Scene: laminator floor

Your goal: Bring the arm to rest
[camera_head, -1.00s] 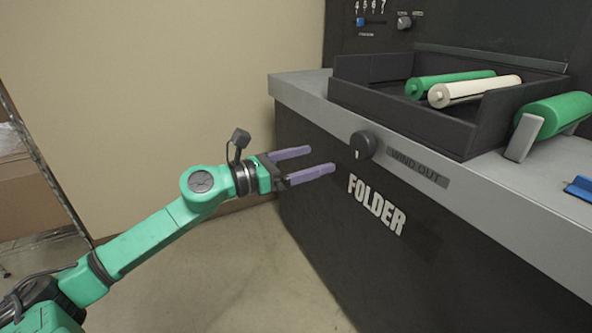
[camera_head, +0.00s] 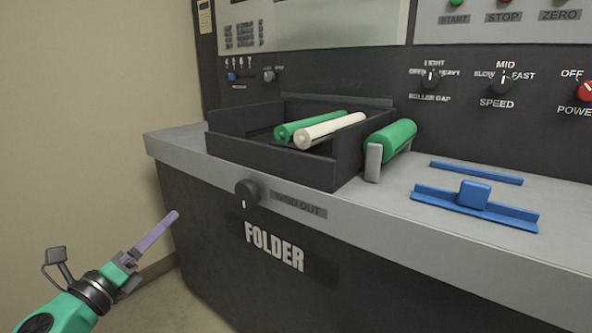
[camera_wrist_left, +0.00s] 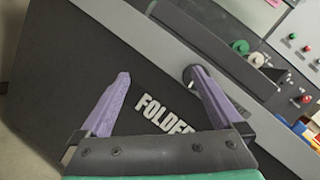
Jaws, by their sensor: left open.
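My left gripper (camera_head: 150,240) is at the lower left of the head view, in front of the dark front of the folder machine (camera_head: 300,270). In the left wrist view my left gripper (camera_wrist_left: 160,100) shows two purple fingers spread apart with nothing between them. The white FOLDER lettering shows past the fingers. In the head view the wind-out knob (camera_head: 247,193) is up and to the right of the gripper, apart from it. In the wrist view the right finger partly covers the knob. My right gripper is in neither view.
A dark tray (camera_head: 265,160) on the grey counter (camera_head: 460,245) holds a green roller (camera_head: 300,126) and a cream roller (camera_head: 330,130). Another green roller (camera_head: 392,138) sits in a bracket. A blue guide (camera_head: 475,205) lies at right. Room is free beside the machine's left end.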

